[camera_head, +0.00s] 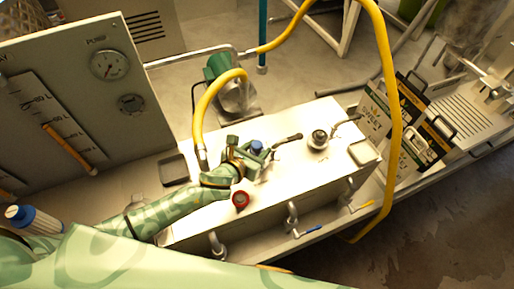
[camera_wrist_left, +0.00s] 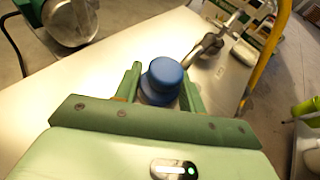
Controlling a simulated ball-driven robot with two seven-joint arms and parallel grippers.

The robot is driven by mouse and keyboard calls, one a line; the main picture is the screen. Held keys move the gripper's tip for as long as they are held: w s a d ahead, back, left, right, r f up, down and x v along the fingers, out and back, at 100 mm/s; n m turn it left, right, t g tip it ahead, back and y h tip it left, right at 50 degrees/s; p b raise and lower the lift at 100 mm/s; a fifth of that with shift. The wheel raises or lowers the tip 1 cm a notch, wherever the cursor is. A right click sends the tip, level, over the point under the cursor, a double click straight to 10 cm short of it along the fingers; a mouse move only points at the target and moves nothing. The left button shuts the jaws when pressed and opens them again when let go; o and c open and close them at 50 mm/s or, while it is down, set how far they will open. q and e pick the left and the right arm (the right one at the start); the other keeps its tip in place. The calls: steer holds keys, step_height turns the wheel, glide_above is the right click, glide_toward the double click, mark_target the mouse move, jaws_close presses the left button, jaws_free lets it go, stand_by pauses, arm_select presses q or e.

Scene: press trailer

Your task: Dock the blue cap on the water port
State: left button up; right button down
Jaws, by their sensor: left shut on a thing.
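The blue cap (camera_head: 257,147) is over the white tank top, between the fingers of my left gripper (camera_head: 254,158). My right gripper is not in view.
The white tank (camera_head: 330,170) carries a red-ringed fitting (camera_head: 240,199) and a pipe with a lever (camera_head: 288,138). A yellow hose (camera_head: 199,125) comes down close behind my left wrist. Another yellow hose (camera_head: 396,110) arcs past the tank's right end. A green pump (camera_head: 218,68) stands behind.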

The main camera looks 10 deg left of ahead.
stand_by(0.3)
arm_select(q)
steer(key=shift+f+b, duration=0.45)
steer(key=shift+f, duration=0.05)
steer(key=o, duration=0.8)
steer(key=shift+o, duration=0.2)
steer(key=p+v, duration=0.5)
steer(key=v, duration=0.6)
steer(key=shift+f, duration=0.1)
